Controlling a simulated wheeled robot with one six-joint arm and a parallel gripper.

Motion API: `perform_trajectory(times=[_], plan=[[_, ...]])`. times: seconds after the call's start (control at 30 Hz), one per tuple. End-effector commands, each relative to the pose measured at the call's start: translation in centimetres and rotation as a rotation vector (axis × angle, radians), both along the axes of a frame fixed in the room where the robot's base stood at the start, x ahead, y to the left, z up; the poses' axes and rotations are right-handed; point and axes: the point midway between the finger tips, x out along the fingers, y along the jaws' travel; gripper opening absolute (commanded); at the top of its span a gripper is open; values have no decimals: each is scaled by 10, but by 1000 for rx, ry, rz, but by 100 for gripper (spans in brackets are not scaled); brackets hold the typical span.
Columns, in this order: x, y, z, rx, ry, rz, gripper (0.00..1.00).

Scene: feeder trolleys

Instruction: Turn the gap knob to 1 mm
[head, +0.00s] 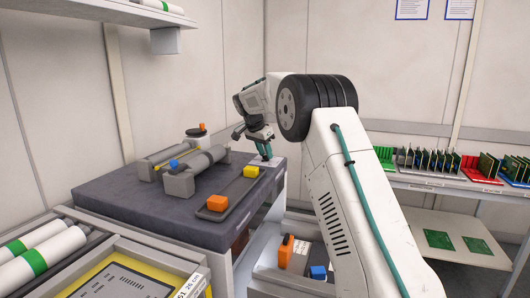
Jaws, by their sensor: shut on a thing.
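My gripper (264,152) points down at the far right corner of a dark grey bench top (130,205). Its teal fingers are closed over a small pale plate (268,162) that lies there. The thing between the fingers, apparently the gap knob, is hidden by them. Its pointer and any scale marks are too small to read.
Grey rollers with a blue part (174,164) lie behind. A yellow-rimmed panel (110,275) stands in front. Racks of green boards (425,160) stand at right.

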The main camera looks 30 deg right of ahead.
Motion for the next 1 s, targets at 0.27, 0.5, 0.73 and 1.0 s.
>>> perform_trajectory(times=[0.27,0.5,0.73,1.0], plan=[[0,1,1,0,-1,-6,8],[0,1,1,1,-1,-6,52],[0,0,0,1,0,-6,52],[-2,9,25,0,-5,-6,52]])
